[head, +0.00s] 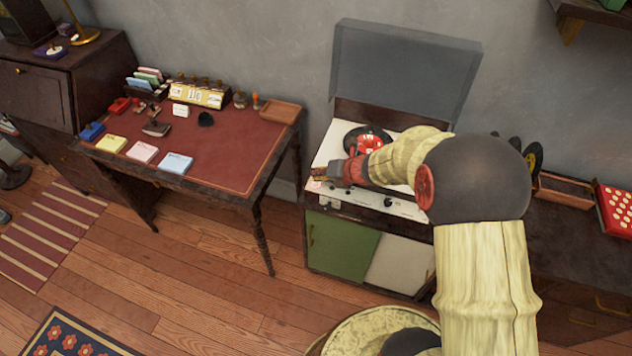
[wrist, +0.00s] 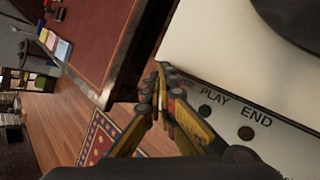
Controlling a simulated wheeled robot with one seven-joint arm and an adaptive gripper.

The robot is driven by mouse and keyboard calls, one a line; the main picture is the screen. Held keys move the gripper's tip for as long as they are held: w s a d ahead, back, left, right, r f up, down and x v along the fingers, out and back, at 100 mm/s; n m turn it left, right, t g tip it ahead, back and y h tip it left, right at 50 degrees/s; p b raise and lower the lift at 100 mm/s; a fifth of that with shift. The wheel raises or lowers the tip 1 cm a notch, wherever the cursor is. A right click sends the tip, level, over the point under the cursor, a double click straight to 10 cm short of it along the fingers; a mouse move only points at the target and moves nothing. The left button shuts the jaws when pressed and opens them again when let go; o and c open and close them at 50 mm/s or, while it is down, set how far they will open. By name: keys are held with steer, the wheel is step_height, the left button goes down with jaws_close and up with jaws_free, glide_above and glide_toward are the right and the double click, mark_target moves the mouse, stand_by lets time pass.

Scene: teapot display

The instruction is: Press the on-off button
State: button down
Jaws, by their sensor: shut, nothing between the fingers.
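A white record player (head: 335,143) with a raised grey lid (head: 405,75) sits on a low cabinet. Its front panel (head: 400,207) carries controls.
A desk (head: 225,150) with a red top, cards and stamps stands to the left, with a gap before the cabinet. A red dotted box (head: 614,210) and a wooden tray (head: 565,192) are at the right. The wooden floor (head: 200,265) in front is mostly clear.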

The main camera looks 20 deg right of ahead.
steer(key=shift+s+f, duration=0.5)
steer(key=shift+f, duration=0.4)
steer(key=shift+a, duration=0.1)
steer(key=shift+w+a+r+p, duration=0.1)
steer(key=shift+r+p, duration=0.3)
steer(key=shift+r, duration=0.1)
steer(key=shift+w+r, duration=0.25)
steer(key=shift+r, duration=0.25)
step_height(320, 180, up, 5)
steer(key=p, duration=0.4)
steer(key=shift+w+r+p, duration=0.1)
steer(key=shift+r+p, duration=0.05)
steer(key=shift+p, duration=0.25)
